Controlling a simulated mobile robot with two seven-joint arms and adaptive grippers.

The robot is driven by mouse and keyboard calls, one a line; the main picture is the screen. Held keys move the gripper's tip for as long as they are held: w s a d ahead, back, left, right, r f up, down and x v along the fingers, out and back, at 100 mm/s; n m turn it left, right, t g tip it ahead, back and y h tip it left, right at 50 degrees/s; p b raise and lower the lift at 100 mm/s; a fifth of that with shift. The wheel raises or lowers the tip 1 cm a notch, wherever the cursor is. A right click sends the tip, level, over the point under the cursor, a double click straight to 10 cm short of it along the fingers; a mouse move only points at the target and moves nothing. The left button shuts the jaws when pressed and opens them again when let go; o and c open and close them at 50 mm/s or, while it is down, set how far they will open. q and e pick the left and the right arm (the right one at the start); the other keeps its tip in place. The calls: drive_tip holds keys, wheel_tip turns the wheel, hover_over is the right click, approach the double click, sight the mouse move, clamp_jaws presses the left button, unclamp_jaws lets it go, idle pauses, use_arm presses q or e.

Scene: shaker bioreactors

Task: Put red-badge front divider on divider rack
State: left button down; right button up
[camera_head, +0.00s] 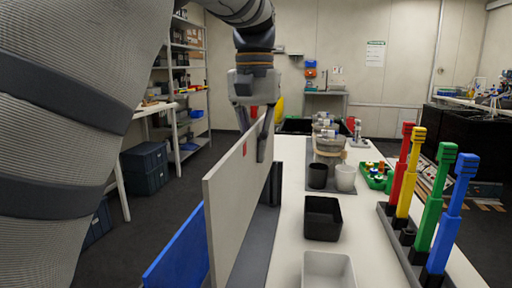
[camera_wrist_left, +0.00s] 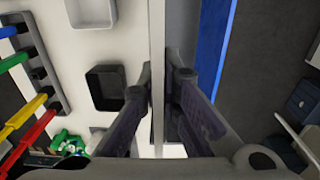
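The front divider (camera_head: 225,190) is a large pale grey upright panel with a small red badge (camera_head: 245,149) on its face. My left gripper (camera_head: 260,150) points down over its far part, one finger on each side. In the left wrist view, the divider's top edge (camera_wrist_left: 157,40) runs between the two fingers (camera_wrist_left: 160,85), which look closed against it. A dark grey ledge (camera_head: 262,235), perhaps part of the divider rack, lies right of the panel along the table. The panel's bottom edge is hidden, so I cannot tell whether it is seated. My right gripper is out of view.
A blue panel (camera_head: 178,252) stands left of the divider. On the white table (camera_head: 290,215) are a black bin (camera_head: 322,218), a white bin (camera_head: 328,270), cups (camera_head: 345,178) and a rack of tall coloured handles (camera_head: 410,255).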

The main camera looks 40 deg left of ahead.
sight(256, 183)
use_arm(q)
drive_tip(key=shift+f, duration=0.5)
idle(0.9)
drive_tip(key=shift+f, duration=0.65)
drive_tip(key=shift+f, duration=0.2)
drive_tip(key=shift+f, duration=0.45)
drive_tip(key=shift+f, duration=0.2)
drive_tip(key=shift+f, duration=0.65)
drive_tip(key=shift+f, duration=0.15)
idle(0.4)
drive_tip(key=shift+f, duration=0.5)
drive_tip(key=shift+f, duration=0.2)
